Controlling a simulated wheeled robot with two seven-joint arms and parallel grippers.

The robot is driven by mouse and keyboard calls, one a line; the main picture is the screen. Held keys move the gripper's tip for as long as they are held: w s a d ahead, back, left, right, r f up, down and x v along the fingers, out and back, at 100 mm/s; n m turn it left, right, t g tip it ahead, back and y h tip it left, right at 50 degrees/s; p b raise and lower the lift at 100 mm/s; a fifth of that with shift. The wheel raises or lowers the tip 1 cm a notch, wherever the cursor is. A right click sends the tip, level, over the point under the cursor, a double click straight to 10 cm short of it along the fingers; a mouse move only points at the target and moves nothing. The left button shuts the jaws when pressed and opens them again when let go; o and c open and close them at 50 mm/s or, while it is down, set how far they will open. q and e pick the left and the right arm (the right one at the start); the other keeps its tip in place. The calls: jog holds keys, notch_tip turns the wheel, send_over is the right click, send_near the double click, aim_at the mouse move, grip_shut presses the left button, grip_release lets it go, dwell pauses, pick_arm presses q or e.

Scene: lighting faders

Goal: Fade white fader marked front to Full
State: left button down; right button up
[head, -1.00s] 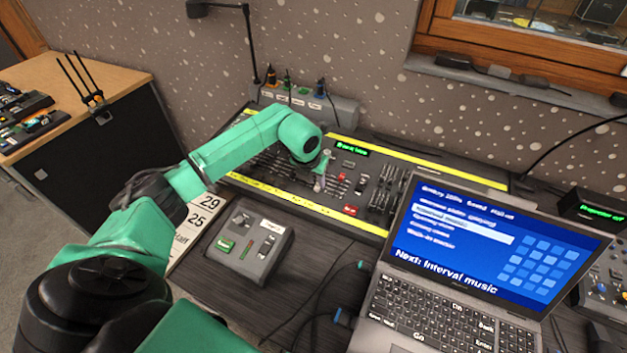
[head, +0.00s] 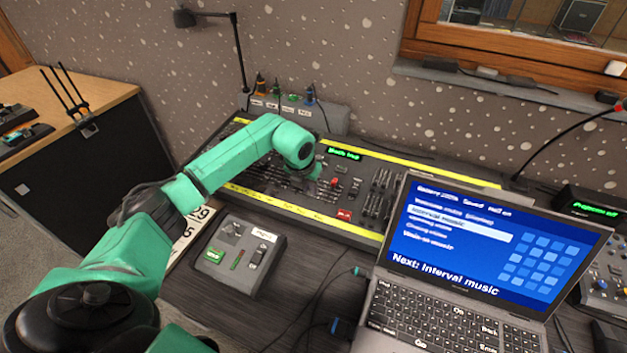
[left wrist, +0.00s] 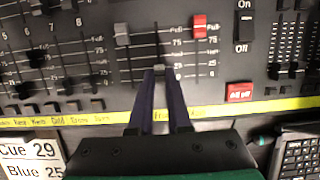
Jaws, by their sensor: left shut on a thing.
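In the left wrist view, my left gripper (left wrist: 160,72) is shut on a pale fader cap (left wrist: 160,68) in the lower part of its slot, near the low end of the scale. The scale beside it runs up to Full. The yellow strip under it carries a label starting "Fr", partly hidden by my fingers. A dark grey fader cap (left wrist: 121,34) sits high to the left and a red fader cap (left wrist: 199,25) is at Full to the right. In the head view, my left gripper (head: 314,174) is on the lighting desk (head: 390,226), mostly hidden by my wrist.
A laptop (head: 450,235) stands open at the desk's right front. A small grey control box (head: 238,262) lies in front, left of it. A red button (left wrist: 240,92) is right of my gripper. Faders stand closely on the left; cables cross the table.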

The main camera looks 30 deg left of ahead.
pick_arm(q)
jog(key=shift+w+a+r+b, duration=0.1)
jog(key=shift+w+b, duration=0.6)
jog(key=shift+w, duration=0.6)
jog(key=shift+w+a+r+b, duration=0.1)
jog(key=shift+w+b, duration=0.55)
jog(key=shift+w, duration=0.65)
jog(key=c, duration=1.1)
grip_release()
jog(key=shift+r, duration=0.15)
jog(key=shift+r+p, duration=1.1)
jog(key=shift+r, duration=0.1)
jog(key=shift+s, duration=0.1)
jog(key=shift+f, duration=0.1)
